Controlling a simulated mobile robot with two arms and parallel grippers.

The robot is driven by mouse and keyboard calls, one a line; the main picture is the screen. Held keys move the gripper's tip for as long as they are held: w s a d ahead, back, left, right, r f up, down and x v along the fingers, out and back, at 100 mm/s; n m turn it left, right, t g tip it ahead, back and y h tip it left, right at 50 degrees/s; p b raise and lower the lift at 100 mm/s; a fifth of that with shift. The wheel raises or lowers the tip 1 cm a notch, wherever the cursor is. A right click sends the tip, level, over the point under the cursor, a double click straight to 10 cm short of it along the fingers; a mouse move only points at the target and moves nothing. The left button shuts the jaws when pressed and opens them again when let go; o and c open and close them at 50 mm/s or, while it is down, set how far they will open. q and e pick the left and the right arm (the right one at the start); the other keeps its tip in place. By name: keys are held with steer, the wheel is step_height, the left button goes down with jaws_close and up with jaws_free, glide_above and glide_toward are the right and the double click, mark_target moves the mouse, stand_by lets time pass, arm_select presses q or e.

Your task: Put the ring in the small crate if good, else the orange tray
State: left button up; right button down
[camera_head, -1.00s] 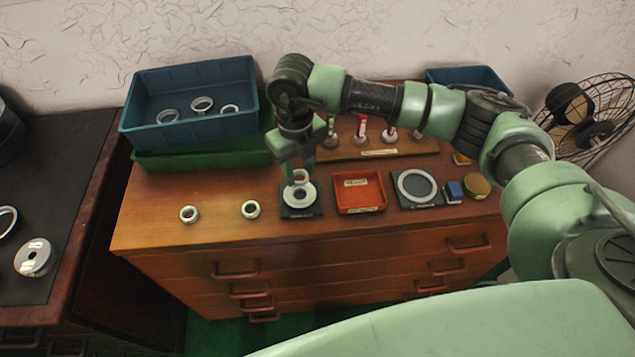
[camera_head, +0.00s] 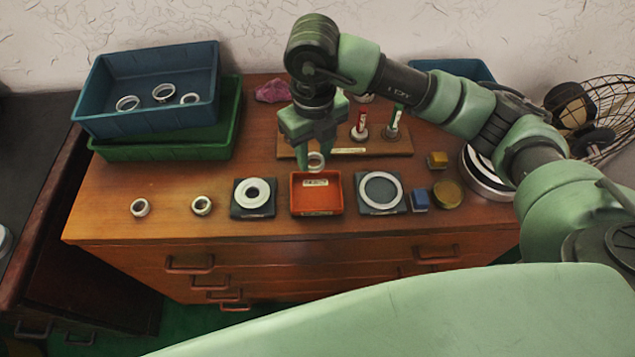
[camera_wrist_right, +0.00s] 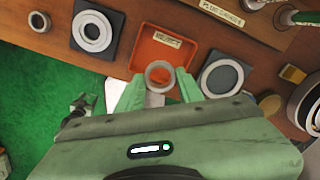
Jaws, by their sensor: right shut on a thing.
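My right gripper (camera_head: 316,160) is shut on a small metal ring (camera_head: 316,162) and holds it above the back part of the orange tray (camera_head: 318,203). The ring also shows between the fingertips in the right wrist view (camera_wrist_right: 160,75), in front of the orange tray (camera_wrist_right: 150,50). The tray has a pale label and looks empty. A blue crate (camera_head: 150,122) at the back left holds 3 rings and rests on a green crate (camera_head: 190,150). Another blue crate (camera_head: 455,68) is partly hidden behind my right arm. I cannot tell which is the small crate. My left gripper is not in view.
Two loose rings (camera_head: 140,207) (camera_head: 202,205) lie at the left front. A dark block with a pale disc (camera_head: 253,194) and one with a large ring (camera_head: 381,191) flank the tray. Behind stands a wooden rack (camera_head: 375,147) with pegs. A wire fan (camera_head: 600,115) is at right.

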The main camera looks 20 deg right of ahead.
steer(key=p, duration=0.1)
glide_above(316, 195)
step_height(316, 195, down, 7)
steer(key=shift+f, duration=0.35)
step_height(316, 195, down, 4)
steer(key=shift+f+p, duration=0.1)
steer(key=shift+p, duration=0.25)
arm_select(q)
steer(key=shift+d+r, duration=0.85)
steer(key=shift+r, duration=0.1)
arm_select(e)
steer(key=shift+f, duration=0.1)
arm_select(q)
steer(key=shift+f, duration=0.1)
arm_select(e)
steer(key=shift+f, duration=0.1)
steer(key=shift+f+b, duration=0.15)
steer(key=shift+b, duration=0.15)
steer(key=c, duration=0.9)
jaws_free()
